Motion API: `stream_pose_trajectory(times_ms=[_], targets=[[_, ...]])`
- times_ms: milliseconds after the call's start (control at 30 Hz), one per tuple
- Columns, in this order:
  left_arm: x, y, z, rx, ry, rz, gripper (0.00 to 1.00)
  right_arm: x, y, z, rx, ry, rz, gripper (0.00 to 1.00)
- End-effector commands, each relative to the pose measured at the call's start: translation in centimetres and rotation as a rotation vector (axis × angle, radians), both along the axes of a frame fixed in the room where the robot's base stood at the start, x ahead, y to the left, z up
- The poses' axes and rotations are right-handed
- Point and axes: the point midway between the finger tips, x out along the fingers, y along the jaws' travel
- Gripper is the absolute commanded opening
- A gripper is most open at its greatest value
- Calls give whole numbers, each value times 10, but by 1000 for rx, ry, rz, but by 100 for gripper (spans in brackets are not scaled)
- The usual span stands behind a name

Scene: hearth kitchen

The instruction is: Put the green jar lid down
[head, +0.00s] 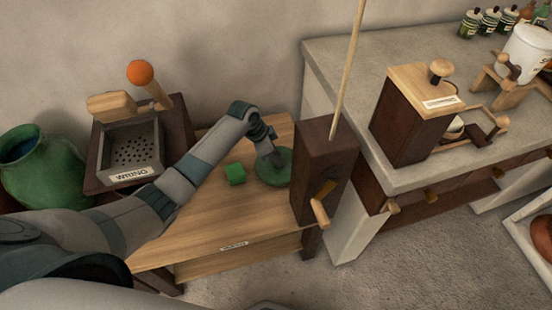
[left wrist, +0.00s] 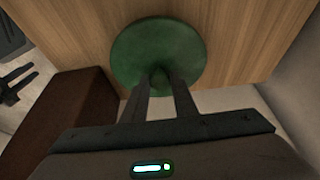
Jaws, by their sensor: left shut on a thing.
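The green jar lid (head: 272,168) is a flat dark green disc over the right part of the wooden table, beside the tall dark box. My left gripper (head: 275,160) reaches down to it from above and is shut on it. In the left wrist view the lid (left wrist: 158,55) lies beyond my two fingers (left wrist: 160,82), which meet its near part. I cannot tell whether the lid touches the tabletop. My right gripper is not in view.
The wooden table (head: 210,235) has bare room in front of the lid. A tall dark wooden box (head: 318,165) with a rod and handle stands close on the right. A wringer-like tray (head: 132,150) and a green jar (head: 42,170) are at the left. A stone counter (head: 340,75) is beyond.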

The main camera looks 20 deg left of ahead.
Motion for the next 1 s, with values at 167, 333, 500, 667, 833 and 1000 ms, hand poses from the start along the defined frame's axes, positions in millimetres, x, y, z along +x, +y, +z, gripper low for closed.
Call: stream_pose_trajectory(times_ms=[167, 333, 500, 667, 833, 1000], targets=[[0, 0, -14, -1, -1, 1, 0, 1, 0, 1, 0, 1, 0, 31], [1, 0, -14, -1, -2, 0, 0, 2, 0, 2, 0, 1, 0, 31], [1, 0, -16, 0, -1, 0, 0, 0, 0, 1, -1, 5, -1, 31], [0, 0, -18, 0, -1, 0, 44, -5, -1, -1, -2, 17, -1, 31], [0, 0, -18, 0, -1, 0, 44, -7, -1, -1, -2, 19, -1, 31], [0, 0, -16, 0, -1, 0, 44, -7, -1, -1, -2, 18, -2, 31]])
